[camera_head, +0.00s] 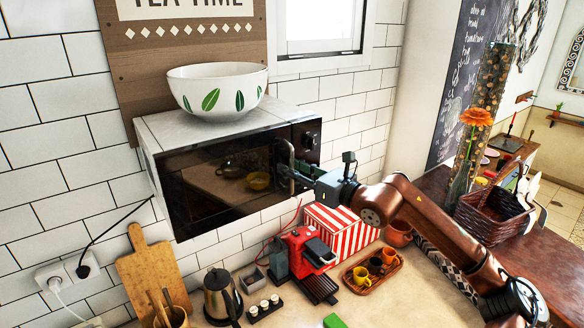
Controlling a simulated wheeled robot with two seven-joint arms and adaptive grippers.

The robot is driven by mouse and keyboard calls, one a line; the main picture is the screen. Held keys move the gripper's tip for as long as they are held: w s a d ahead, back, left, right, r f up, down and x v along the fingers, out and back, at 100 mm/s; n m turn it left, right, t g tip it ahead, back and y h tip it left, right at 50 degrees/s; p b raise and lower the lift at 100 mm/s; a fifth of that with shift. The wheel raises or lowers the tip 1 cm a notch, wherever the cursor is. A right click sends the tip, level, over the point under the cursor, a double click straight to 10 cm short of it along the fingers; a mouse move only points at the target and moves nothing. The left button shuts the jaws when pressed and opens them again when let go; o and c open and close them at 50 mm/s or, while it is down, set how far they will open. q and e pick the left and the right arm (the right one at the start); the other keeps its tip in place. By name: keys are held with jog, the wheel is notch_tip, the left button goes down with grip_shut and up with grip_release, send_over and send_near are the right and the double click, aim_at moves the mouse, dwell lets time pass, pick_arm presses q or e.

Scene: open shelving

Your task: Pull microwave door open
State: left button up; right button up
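The microwave (220,178) is mounted on the tiled wall, with a pale top and a dark glossy front. Its door looks shut. The door handle (290,153) is a vertical bar near the right side of the front. My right gripper (287,175) comes in from the right and its fingertips are at the handle. The fingers are small and dark against the door, so I cannot tell whether they are closed around the bar. My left gripper is not in view.
A white bowl with green leaves (217,90) stands on top of the microwave. Below, the counter holds a kettle (222,297), a red coffee machine (306,262), a striped box (340,232) and a tray of cups (372,272). A wicker basket (492,213) is at the right.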

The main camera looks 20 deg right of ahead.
grip_shut()
jog(key=shift+a, duration=0.1)
dwell(0.5)
